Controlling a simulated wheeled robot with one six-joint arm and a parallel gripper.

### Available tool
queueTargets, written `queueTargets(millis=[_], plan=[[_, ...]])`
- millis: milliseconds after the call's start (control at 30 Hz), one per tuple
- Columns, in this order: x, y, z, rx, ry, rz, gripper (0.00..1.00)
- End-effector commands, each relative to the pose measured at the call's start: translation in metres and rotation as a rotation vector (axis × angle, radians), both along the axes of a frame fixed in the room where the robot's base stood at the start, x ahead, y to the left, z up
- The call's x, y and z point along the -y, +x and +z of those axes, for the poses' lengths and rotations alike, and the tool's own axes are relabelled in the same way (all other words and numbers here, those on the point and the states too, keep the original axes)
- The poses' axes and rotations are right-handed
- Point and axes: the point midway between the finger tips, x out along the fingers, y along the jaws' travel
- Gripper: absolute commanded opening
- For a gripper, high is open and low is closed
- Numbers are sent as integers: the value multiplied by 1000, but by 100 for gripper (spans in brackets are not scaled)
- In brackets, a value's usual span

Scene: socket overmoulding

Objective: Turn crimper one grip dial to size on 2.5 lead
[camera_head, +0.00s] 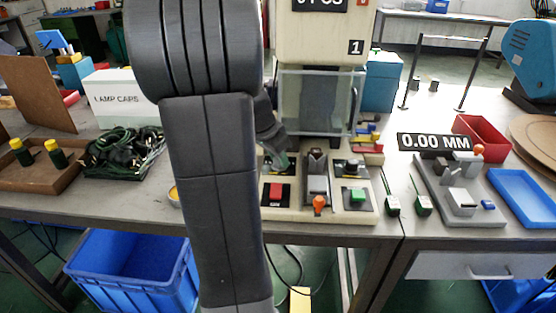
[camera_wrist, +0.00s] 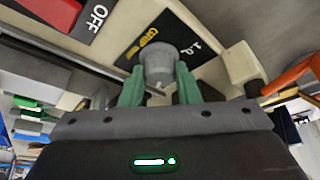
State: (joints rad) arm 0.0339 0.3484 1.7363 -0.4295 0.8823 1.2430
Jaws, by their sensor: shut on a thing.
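Crimper one (camera_head: 320,35) is the cream machine marked "1" in the head view. In the wrist view its grey round grip dial (camera_wrist: 160,60) stands on a black plate with yellow lettering, seemingly "GRIP", and a white "1.0" mark. The green fingers of my gripper (camera_wrist: 160,82) are shut on the dial, one on each side. In the head view my gripper (camera_head: 278,160) is at the left of the crimper's base, partly behind my arm, and the dial is hidden there. The dial's pointer and its 2.5 mark cannot be made out.
A red switch marked OFF (camera_wrist: 73,12) is close to the dial. An orange-tipped lever (camera_head: 319,204), a green button (camera_head: 357,195) and another dial (camera_head: 352,167) share the crimper's base. A gauge reading 0.00 MM (camera_head: 435,142) stands to the right. Cables (camera_head: 122,152) lie left.

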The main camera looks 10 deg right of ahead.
Motion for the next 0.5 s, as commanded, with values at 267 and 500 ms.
queueTargets(millis=[267,500], plan=[[0,0,0,-1,1,-14,6],[0,0,0,0,1,-14,35]])
